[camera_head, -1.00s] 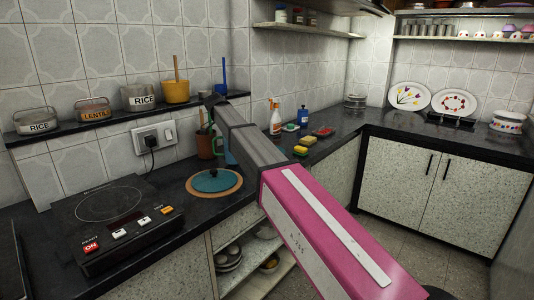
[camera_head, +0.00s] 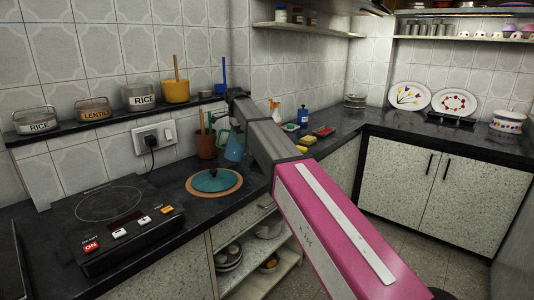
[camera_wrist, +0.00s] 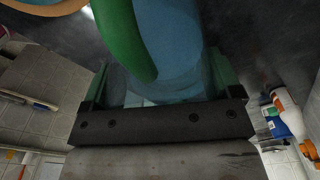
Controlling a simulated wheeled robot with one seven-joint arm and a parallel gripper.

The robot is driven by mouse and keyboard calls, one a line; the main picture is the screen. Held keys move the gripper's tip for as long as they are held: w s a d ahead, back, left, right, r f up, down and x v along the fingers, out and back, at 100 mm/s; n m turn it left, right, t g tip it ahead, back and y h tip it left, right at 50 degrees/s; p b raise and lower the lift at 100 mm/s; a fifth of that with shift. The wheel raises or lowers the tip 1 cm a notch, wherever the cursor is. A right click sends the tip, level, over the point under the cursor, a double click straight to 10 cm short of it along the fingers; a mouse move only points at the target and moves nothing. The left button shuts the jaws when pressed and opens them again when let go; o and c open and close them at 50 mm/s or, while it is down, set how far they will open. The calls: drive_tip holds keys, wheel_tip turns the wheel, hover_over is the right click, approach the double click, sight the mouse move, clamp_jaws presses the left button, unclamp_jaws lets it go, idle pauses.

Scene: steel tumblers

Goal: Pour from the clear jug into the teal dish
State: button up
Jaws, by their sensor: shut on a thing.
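The clear jug (camera_head: 235,147) looks bluish and see-through, with a green handle. It is in the head view beside the arm, behind the teal dish, and fills the upper middle of the wrist view (camera_wrist: 172,40). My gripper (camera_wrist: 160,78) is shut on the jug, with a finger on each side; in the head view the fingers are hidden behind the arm. I cannot see the jug's contents.
A black induction hob (camera_head: 112,215) lies left of the dish. A brown pot (camera_head: 206,146) with utensils stands by the wall, close to the jug. Sponges (camera_head: 307,143) and bottles (camera_head: 303,116) are right of the arm. A shelf (camera_head: 110,120) with tins runs above.

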drive_tip(key=shift+w+d+f+g+y, duration=0.1)
drive_tip(key=shift+w+d+g+y, duration=0.2)
drive_tip(key=shift+d+y, duration=0.4)
drive_tip(key=shift+w+d+g+y, duration=0.25)
drive_tip(key=shift+d+y, duration=0.3)
drive_tip(key=shift+y, duration=0.15)
drive_tip(key=shift+w+d+f+y, duration=0.1)
drive_tip(key=shift+d+y, duration=0.2)
drive_tip(key=shift+y, duration=0.1)
drive_tip(key=shift+w+d+f+g+y+p, duration=0.15)
drive_tip(key=shift+d+f+g+y+p, duration=0.25)
drive_tip(key=shift+y, duration=0.3)
drive_tip(key=shift+w+d+f+g+y+p, duration=0.1)
drive_tip(key=shift+d+f+g+y+p, duration=0.15)
drive_tip(key=shift+y+p, duration=0.35)
drive_tip(key=shift+w+d+f+g+y+p, duration=0.1)
drive_tip(key=shift+f+g+y+p, duration=0.2)
drive_tip(key=shift+y, duration=0.5)
idle(2.8)
drive_tip(key=shift+s+r, duration=0.1)
drive_tip(key=shift+s+a+r+t+h, duration=0.1)
drive_tip(key=shift+a+r+t+h, duration=0.2)
drive_tip(key=shift+h, duration=0.5)
drive_tip(key=shift+s+a+r+t+h, duration=0.15)
drive_tip(key=shift+r+t+h, duration=0.25)
drive_tip(key=shift+h, duration=0.4)
drive_tip(key=shift+w+a, duration=0.1)
